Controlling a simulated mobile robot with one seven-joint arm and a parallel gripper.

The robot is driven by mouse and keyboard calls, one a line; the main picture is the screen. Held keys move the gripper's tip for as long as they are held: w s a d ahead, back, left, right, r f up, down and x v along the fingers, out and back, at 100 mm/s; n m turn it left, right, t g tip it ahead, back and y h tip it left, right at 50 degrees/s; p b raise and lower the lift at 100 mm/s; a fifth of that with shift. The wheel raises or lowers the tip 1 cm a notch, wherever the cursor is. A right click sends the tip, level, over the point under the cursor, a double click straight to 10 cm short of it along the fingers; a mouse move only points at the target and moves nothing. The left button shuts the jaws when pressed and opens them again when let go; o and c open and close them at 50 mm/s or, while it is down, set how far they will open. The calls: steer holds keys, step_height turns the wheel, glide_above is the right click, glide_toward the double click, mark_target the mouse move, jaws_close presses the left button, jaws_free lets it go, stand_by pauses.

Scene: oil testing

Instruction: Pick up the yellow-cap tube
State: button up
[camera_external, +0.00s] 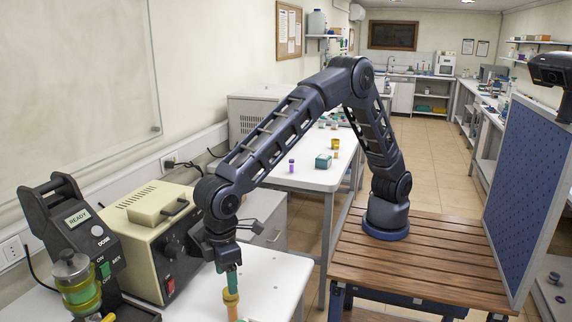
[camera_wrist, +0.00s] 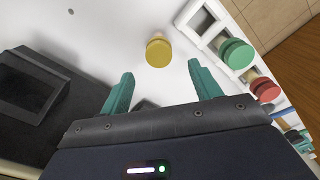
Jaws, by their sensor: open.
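The yellow-cap tube (camera_wrist: 158,52) is seen from above in the wrist view, standing apart from the rack on the white table. In the external view, its yellow cap (camera_external: 231,297) shows just under the fingers, with the lower part cut off by the picture's bottom edge. My gripper (camera_wrist: 160,74) is open, with its teal fingers spread and nothing between the tips. The cap lies ahead of the tips in the wrist view, roughly midway between them. In the external view, my gripper (camera_external: 231,279) points down, close above the cap.
A white rack (camera_wrist: 195,20) stands right of the tube in the wrist view. A green cap (camera_wrist: 237,54) and a red cap (camera_wrist: 265,90) are along it. A dark device (camera_wrist: 35,88) is at left.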

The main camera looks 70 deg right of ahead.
mark_target(232, 307)
steer(key=shift+s+d+f, duration=0.15)
steer(key=shift+f, duration=1.45)
steer(key=shift+s+d+f, duration=0.1)
steer(key=shift+d+f, duration=0.05)
steer(key=shift+f, duration=1.4)
steer(key=c, duration=1.4)
